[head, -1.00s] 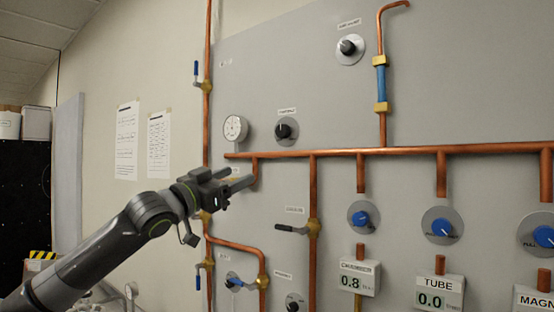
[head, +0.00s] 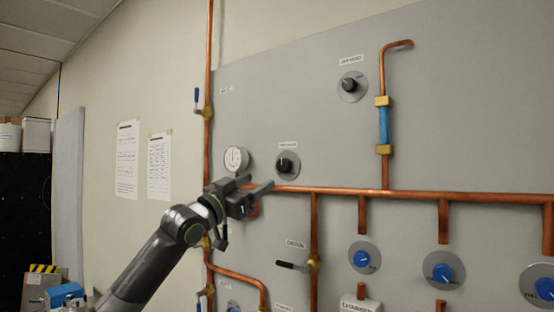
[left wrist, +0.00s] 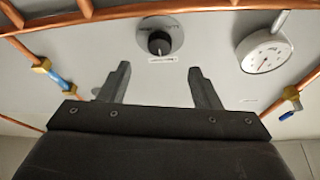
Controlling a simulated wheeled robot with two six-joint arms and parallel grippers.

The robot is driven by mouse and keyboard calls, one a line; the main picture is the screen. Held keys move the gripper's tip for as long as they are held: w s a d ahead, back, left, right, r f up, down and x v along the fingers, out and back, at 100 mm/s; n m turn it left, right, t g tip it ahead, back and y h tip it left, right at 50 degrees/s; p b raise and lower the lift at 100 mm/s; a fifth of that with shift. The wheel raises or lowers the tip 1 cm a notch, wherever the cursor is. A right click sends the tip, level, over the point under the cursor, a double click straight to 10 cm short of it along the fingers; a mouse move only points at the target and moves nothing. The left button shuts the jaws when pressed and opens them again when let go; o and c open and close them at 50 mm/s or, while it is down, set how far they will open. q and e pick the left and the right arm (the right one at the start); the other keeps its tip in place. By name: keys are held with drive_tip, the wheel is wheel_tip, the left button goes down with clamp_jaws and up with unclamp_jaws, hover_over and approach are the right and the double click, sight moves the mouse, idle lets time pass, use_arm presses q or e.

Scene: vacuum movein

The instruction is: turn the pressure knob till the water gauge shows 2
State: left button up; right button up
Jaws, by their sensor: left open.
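A black knob (head: 285,164) on a round grey plate sits on the panel, right of the round white water gauge (head: 236,160). A small label above the knob is too blurred to read surely. The knob (left wrist: 160,42) and the gauge (left wrist: 265,55) also show in the left wrist view, where the gauge's needle reading is too small to tell. My left gripper (head: 257,182) is open and empty, just below and left of the knob. In the left wrist view its two fingers (left wrist: 157,78) point towards the knob, apart from it. My right gripper is not in view.
A horizontal copper pipe (head: 340,191) runs just below the knob, close to my left gripper. Another dark knob (head: 348,85) is higher up right. A black-handled valve (head: 292,265) and blue knobs (head: 364,258) sit lower. Open panel lies above the knob.

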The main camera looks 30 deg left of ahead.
sight(281, 168)
use_arm(q)
drive_tip(key=p+x, duration=0.5)
drive_tip(key=x, duration=0.2)
drive_tip(key=shift+w+d+r, duration=0.1)
drive_tip(key=shift+w+r, duration=0.15)
drive_tip(key=shift+w+d, duration=0.1)
drive_tip(key=shift+w, duration=0.55)
drive_tip(key=c, duration=1)
